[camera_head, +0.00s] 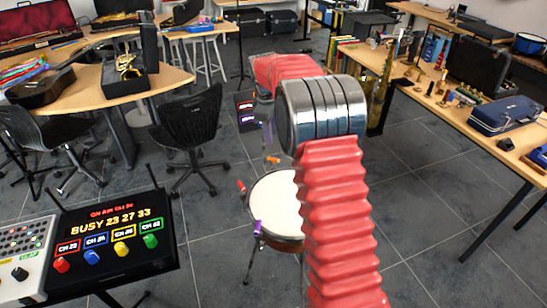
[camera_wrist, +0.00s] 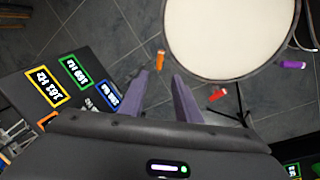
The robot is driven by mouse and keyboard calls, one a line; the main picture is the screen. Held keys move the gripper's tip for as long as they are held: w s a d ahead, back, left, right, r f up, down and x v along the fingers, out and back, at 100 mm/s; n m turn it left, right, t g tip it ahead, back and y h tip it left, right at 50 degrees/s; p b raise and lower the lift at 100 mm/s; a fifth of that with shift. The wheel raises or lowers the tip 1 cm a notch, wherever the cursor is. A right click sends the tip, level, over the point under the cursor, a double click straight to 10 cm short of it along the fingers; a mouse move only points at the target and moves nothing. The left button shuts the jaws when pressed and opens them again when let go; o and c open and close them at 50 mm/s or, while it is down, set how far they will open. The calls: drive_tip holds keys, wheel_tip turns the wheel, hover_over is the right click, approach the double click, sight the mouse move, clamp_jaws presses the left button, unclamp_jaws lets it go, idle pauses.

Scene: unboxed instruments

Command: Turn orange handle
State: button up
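The drum (camera_head: 268,203) has a pale round head and stands on a thin stand, partly hidden by my arm. Its head fills the upper right of the wrist view (camera_wrist: 230,35). A small orange handle (camera_wrist: 160,60) is by the drum's left rim in the wrist view and also shows in the head view (camera_head: 272,159). A red handle (camera_wrist: 217,94) and a purple handle (camera_wrist: 292,64) sit around the rim. My gripper (camera_wrist: 170,74) is open, its two purple fingers apart. The orange handle appears just beyond the left fingertip; I cannot tell the depth gap.
A dark panel (camera_wrist: 75,85) with coloured Hz labels lies left of my fingers in the wrist view. A console (camera_head: 115,240) with coloured knobs stands at the front left. A black chair (camera_head: 190,130) is left of the drum. An instrument table (camera_head: 450,115) is at right. Tiled floor is open between.

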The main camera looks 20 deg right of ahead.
sight(274, 159)
drive_tip(key=shift+f, duration=0.1)
drive_tip(key=f, duration=0.4)
drive_tip(key=w+d+f, duration=0.1)
drive_tip(key=f, duration=0.4)
drive_tip(key=w+f, duration=0.1)
drive_tip(key=f, duration=0.3)
drive_tip(key=shift+d+f, duration=0.2)
drive_tip(key=shift+d, duration=0.15)
clamp_jaws()
